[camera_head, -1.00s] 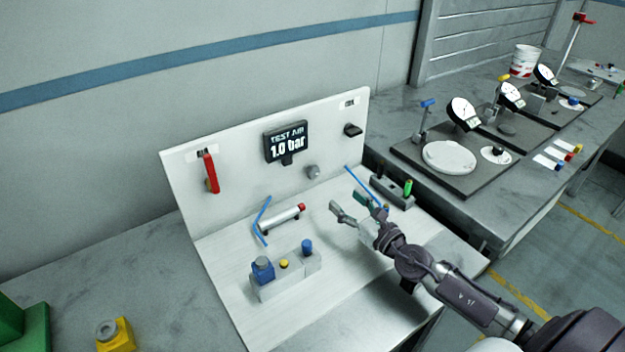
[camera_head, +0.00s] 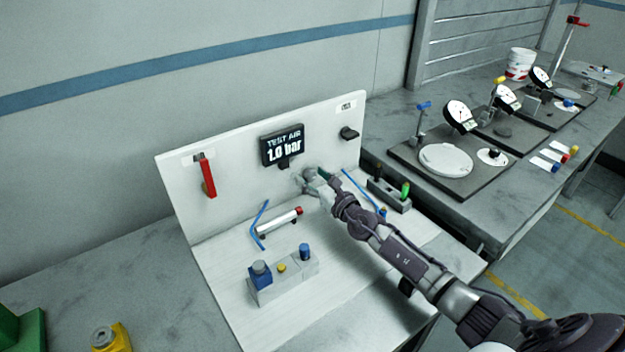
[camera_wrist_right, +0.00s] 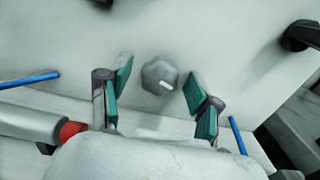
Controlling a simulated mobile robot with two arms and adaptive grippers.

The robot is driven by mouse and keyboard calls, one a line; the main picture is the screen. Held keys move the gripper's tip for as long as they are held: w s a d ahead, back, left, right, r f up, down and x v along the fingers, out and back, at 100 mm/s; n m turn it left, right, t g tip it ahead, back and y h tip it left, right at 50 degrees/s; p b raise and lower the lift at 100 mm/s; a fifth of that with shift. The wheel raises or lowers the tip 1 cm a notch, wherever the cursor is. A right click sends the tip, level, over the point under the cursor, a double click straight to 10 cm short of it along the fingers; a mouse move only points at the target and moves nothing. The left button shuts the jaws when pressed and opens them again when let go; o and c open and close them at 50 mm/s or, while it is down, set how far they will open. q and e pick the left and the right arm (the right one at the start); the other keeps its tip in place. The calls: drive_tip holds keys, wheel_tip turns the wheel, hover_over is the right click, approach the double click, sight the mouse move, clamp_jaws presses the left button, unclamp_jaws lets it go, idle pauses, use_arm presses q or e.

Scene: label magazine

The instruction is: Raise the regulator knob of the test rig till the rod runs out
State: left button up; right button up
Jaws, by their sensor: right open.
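The grey regulator knob (camera_wrist_right: 160,76) is on the upright white panel (camera_head: 230,165), with a white pointer mark toward its lower right in the right wrist view. My right gripper (camera_wrist_right: 156,90) is open, its two green-padded fingers on either side of the knob with gaps on both sides. In the head view my right gripper (camera_head: 318,177) is at the panel and hides most of the knob. The display (camera_head: 283,146) above reads "TEST AIR 1.0 bar". The cylinder (camera_head: 280,222) with a red end lies below the panel; no rod is seen sticking out. My left gripper is not in view.
A red lever (camera_head: 208,176) is at the panel's left and a black knob (camera_head: 348,133) at its upper right. A valve block (camera_head: 284,279) with blue and yellow buttons stands in front. Blue tubes flank the cylinder. A grey block with a green-topped part (camera_head: 404,190) stands at right.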

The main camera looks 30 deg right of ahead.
drive_tip(key=shift+w, duration=0.15)
drive_tip(key=shift+c, duration=0.2)
drive_tip(key=c, duration=1.1)
drive_tip(key=shift+m, duration=1.6)
drive_tip(key=o, duration=1.1)
drive_tip(key=shift+o, duration=0.2)
drive_tip(key=s, duration=0.4)
drive_tip(key=s+d, duration=0.1)
drive_tip(key=s, duration=0.7)
drive_tip(key=shift+d, duration=0.35)
